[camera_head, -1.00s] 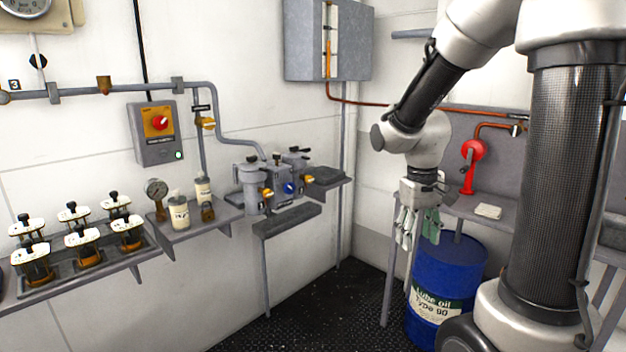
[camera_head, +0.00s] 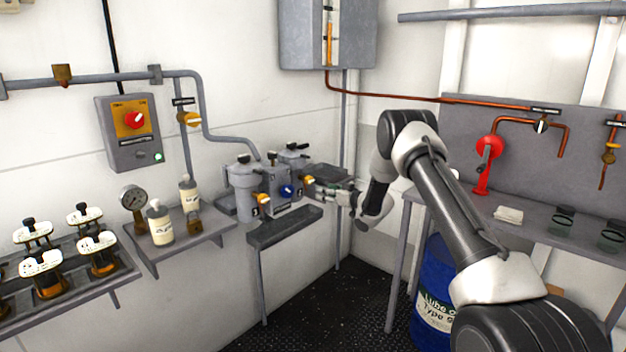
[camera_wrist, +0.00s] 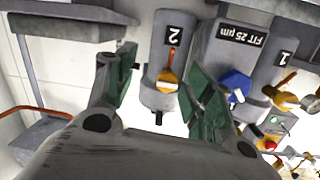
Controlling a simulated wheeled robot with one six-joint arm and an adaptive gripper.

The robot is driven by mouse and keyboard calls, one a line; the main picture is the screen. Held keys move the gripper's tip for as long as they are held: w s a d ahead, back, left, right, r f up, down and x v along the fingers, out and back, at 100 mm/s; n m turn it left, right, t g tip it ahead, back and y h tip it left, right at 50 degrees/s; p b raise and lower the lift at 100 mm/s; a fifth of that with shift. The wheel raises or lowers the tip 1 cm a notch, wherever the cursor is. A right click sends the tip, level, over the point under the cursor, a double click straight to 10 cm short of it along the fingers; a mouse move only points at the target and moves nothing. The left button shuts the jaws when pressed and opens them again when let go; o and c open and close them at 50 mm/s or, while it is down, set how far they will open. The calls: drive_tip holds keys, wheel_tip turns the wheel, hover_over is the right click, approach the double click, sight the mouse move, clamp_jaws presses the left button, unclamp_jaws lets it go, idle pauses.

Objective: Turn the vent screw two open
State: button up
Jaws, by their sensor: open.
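A yellow-orange knob with a pale bar (camera_wrist: 168,78) sits on the grey housing marked with a "2" label (camera_wrist: 174,36). I take it for vent screw two; no wording names it. It also shows in the head view (camera_head: 308,181) on the right housing of the filter unit. My gripper (camera_wrist: 162,72) is open, its green-padded fingers to either side of this knob in the wrist view. I see no contact, and the remaining distance is unclear. In the head view my gripper (camera_head: 338,190) is just right of the unit.
A blue knob (camera_wrist: 236,84) and the yellow knob of housing 1 (camera_wrist: 282,98) are beside it. A grey tray (camera_head: 285,228) juts out below the unit. Open floor lies in front.

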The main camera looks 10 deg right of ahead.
sight(312, 181)
drive_tip(key=shift+t+y, duration=0.3)
drive_tip(key=shift+y, duration=0.5)
drive_tip(key=w+a+r, duration=0.1)
drive_tip(key=w+a, duration=0.1)
drive_tip(key=w+a+r, duration=0.1)
drive_tip(key=a, duration=0.1)
drive_tip(key=w+a+r, duration=0.1)
drive_tip(key=w, duration=0.1)
drive_tip(key=shift+w+a, duration=0.35)
drive_tip(key=shift+a, duration=0.05)
drive_tip(key=c, duration=1)
